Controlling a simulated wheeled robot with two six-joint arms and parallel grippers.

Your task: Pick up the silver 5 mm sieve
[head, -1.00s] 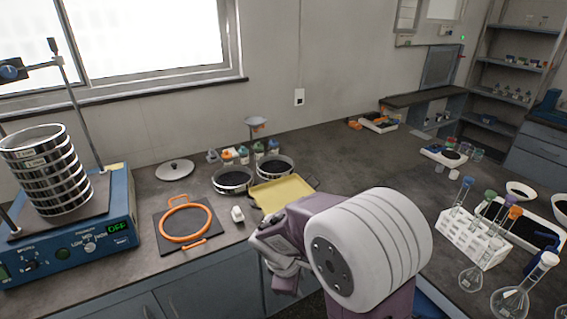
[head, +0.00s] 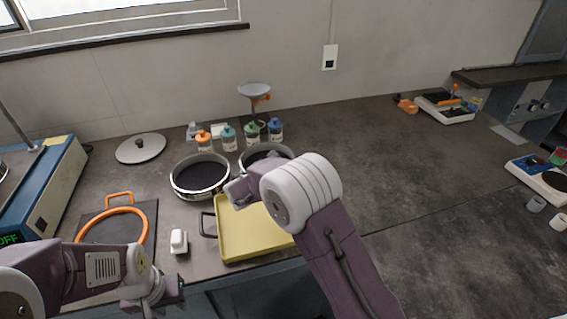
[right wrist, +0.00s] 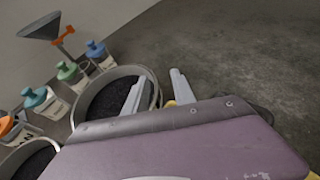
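Two round silver sieves with dark contents stand on the bench: a left one (head: 200,192) and a right one (head: 250,152), partly hidden behind my right arm. No size label is readable on either. In the right wrist view the right sieve's wall (right wrist: 92,90) shows close by. My right gripper (right wrist: 158,85) is open there; its left finger overlaps the sieve's rim and its right finger appears outside it. I cannot tell whether they touch it. My left gripper (head: 168,290) is low at the bench's front edge, apart from the sieves; its fingers are unclear.
A yellow tray (head: 240,240) lies in front of the sieves, partly under my right arm. Several capped bottles (head: 228,138) and a funnel (head: 254,90) stand behind. A grey lid (head: 140,149), white block (head: 179,241) and orange ring (head: 146,230) are left. The bench's right middle is clear.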

